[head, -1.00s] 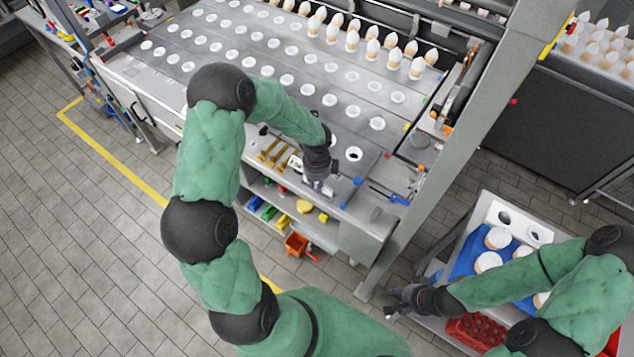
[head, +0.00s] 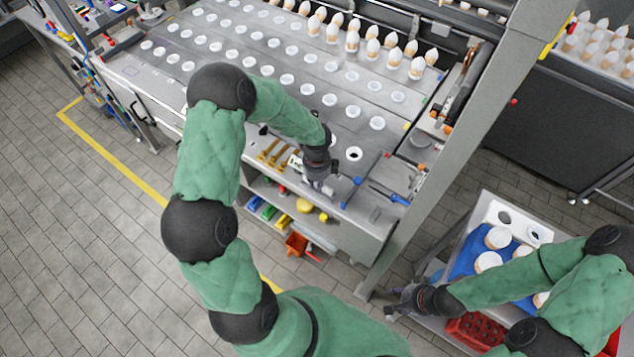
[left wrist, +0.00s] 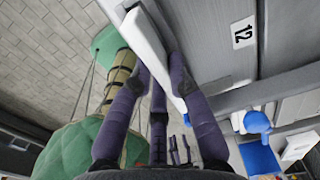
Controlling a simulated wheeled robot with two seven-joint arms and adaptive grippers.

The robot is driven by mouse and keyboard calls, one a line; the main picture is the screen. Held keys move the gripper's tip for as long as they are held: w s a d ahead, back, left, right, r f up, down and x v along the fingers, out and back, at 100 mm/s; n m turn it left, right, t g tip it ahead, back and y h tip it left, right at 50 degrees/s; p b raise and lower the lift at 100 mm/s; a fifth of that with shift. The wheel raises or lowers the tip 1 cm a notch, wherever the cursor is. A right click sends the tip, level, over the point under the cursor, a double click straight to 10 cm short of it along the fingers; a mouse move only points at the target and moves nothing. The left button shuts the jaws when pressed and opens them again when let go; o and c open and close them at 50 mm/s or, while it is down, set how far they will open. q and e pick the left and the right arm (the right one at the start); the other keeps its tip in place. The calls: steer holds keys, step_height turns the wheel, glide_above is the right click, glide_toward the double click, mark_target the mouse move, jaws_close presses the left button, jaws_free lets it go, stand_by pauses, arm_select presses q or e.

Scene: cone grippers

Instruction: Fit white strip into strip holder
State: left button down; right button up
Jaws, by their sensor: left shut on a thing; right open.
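My left gripper (head: 320,187) is at the front edge of the grey workbench, over the open shelves. In the left wrist view its dark purple fingers (left wrist: 160,78) are closed around a long white strip (left wrist: 152,45). The strip runs from the top of that view down between the fingers, alongside a grey bench surface. In the head view the strip is too small or hidden to make out. I cannot clearly identify the strip holder in either view. My right gripper (head: 394,306) is open and empty, low beside the trolley at the right.
The workbench (head: 225,85) carries rows of white round cups and several cone-shaped items. The tiled floor at left is clear.

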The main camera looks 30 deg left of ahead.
arm_select(q)
steer(key=shift+f+b, duration=0.35)
steer(key=shift+f, duration=0.15)
steer(key=c, duration=1.1)
jaws_free()
steer(key=shift+r, duration=0.1)
step_height(320, 180, up, 12)
steer(key=shift+s+f, duration=0.1)
steer(key=shift+f, duration=0.1)
